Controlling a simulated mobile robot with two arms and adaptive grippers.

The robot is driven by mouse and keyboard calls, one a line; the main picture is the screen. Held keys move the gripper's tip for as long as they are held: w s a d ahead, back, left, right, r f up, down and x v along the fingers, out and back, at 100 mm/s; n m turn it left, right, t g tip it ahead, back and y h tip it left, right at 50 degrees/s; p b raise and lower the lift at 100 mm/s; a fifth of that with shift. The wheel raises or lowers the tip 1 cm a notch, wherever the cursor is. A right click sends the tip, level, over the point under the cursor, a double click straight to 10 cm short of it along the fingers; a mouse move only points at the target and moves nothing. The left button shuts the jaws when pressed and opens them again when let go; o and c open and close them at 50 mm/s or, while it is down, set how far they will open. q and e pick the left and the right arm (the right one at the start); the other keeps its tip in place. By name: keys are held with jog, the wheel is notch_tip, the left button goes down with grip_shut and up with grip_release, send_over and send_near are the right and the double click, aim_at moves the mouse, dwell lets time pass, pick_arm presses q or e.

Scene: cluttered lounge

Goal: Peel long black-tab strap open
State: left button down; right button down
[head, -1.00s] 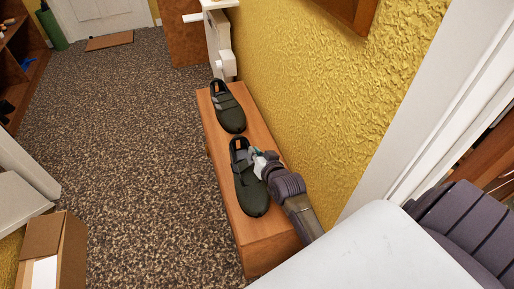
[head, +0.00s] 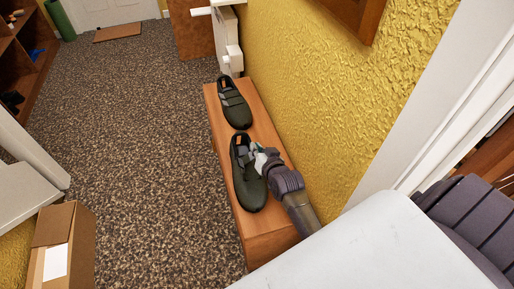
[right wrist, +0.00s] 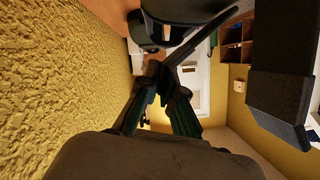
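Two dark green shoes stand in a row on a wooden bench. The near shoe (head: 247,186) has my right gripper (head: 258,156) at its upper right side; the far shoe (head: 234,103) stands apart from the gripper. In the right wrist view, the fingers of my right gripper (right wrist: 165,78) come together on the end of a long dark strap (right wrist: 207,40), which stretches up and to the right. A large dark part of a shoe (right wrist: 283,70) fills the right edge there. The strap's tab is hidden between the fingertips. My left gripper is not in view.
The narrow bench (head: 273,229) runs along a textured yellow wall (head: 345,110). A white surface (head: 385,250) lies in front at the lower right. A cardboard box (head: 80,250) is at the lower left. The carpet (head: 150,150) left of the bench is open.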

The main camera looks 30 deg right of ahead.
jog(key=shift+r, duration=0.1)
jog(key=c, duration=1.3)
grip_release()
jog(key=shift+s, duration=0.1)
jog(key=v, duration=1.2)
